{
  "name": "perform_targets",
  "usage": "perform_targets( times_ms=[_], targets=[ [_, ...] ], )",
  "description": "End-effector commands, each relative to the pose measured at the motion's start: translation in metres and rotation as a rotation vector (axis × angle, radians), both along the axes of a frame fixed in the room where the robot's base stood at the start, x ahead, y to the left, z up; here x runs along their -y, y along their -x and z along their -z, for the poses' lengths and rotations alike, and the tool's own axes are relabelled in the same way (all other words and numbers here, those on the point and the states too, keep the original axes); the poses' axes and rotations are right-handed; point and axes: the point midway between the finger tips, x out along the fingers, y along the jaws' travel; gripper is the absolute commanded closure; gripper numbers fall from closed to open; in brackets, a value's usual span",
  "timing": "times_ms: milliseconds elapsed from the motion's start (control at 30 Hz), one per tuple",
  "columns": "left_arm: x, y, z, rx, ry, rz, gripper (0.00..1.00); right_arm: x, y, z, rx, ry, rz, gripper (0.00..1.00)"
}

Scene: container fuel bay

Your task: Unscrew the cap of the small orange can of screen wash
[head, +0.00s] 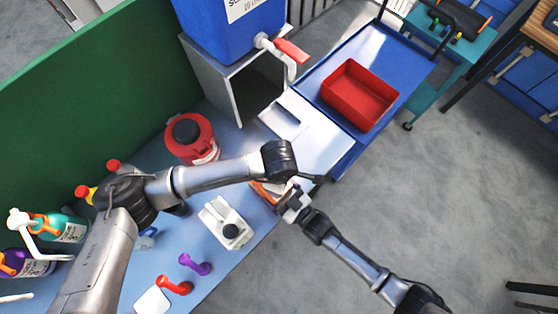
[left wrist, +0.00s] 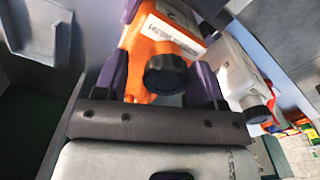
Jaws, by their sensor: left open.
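The small orange can (left wrist: 145,48) with a white label fills the middle of the left wrist view, its black ribbed cap (left wrist: 167,75) facing the camera. In the head view only a sliver of the orange can (head: 264,192) shows at the bench's edge; its cap is hidden. My left gripper (left wrist: 163,84) is open, one dark purple finger on each side of the cap. I cannot tell whether the fingers touch it. My right gripper (head: 296,203) reaches from the lower right to beside the can; its jaws are not clear and I cannot tell whether it holds the can.
A white can (head: 228,222) with a black cap stands close by; it also shows in the left wrist view (left wrist: 236,75). A red round can (head: 192,140) stands further back. Purple (head: 195,264) and red (head: 174,286) pieces lie in front. A red tray (head: 358,95) sits on a blue cart.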

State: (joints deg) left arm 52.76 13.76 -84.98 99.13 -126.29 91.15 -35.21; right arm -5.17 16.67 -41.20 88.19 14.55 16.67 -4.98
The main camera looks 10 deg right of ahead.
Motion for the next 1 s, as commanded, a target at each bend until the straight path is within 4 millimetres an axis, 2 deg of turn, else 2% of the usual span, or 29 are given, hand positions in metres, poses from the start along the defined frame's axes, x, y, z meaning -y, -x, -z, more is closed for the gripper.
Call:
perform_targets(
  times_ms=[367,867,1000],
  targets=[
    [0.0001,0.0003,0.0032,0.000,0.000,0.000,0.37,-0.0004,-0.0008,-0.0021,0.005,-0.004,0.000,0.76],
    [0.0002,-0.0016,0.0023,0.005,0.002,-0.002,0.85,-0.0025,0.0011,-0.0021,0.006,-0.002,-0.004,0.76],
    [0.0003,-0.0024,0.0020,0.006,0.003,-0.054,0.85,-0.0034,0.0020,-0.0022,0.007,-0.002,-0.006,0.76]
  ],
)
